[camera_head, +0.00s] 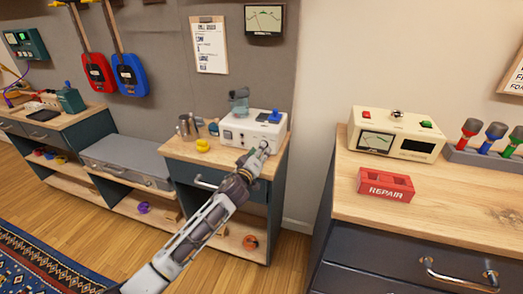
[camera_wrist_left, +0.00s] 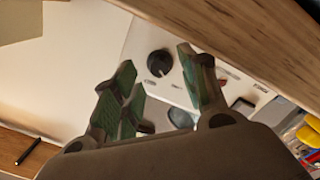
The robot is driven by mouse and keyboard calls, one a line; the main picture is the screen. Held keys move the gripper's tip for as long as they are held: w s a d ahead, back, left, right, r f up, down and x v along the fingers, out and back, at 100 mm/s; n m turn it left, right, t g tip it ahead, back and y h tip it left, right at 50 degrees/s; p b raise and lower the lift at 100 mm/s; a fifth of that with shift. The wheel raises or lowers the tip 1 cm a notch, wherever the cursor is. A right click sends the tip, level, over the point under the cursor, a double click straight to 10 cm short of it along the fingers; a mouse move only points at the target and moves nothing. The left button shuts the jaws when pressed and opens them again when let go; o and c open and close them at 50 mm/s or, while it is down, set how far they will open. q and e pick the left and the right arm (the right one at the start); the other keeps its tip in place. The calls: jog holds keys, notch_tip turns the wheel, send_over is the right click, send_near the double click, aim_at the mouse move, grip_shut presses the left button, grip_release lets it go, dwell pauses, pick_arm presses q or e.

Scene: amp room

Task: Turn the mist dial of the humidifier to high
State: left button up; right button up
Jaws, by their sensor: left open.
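The humidifier is the white box (camera_head: 236,130) with a clear grey tank on top, standing on the small wooden cabinet. Dark knobs show small on its front face, partly behind my gripper. In the left wrist view a round black dial (camera_wrist_left: 159,63) sits on a white panel (camera_wrist_left: 145,40). My left gripper (camera_head: 263,148) is at the right part of the humidifier's front. Its green-padded fingers (camera_wrist_left: 157,60) are apart, and the dial appears between their tips with nothing held. I cannot tell whether a finger touches the panel. The dial's setting is too small to read. My right gripper is not in view.
A metal jug (camera_head: 187,127) and a yellow object (camera_head: 202,145) stand left of the humidifier on the cabinet top (camera_head: 180,150). A blue item (camera_head: 275,116) sits on the box. At right, a wooden-topped cabinet (camera_head: 460,195) holds a cream meter and a red REPAIR block (camera_head: 385,186).

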pick_arm(q)
jog(key=shift+x, duration=1.25)
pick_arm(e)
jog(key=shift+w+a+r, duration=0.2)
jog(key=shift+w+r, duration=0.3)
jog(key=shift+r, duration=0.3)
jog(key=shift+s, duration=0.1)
pick_arm(q)
jog(key=shift+c, duration=1)
grip_shut()
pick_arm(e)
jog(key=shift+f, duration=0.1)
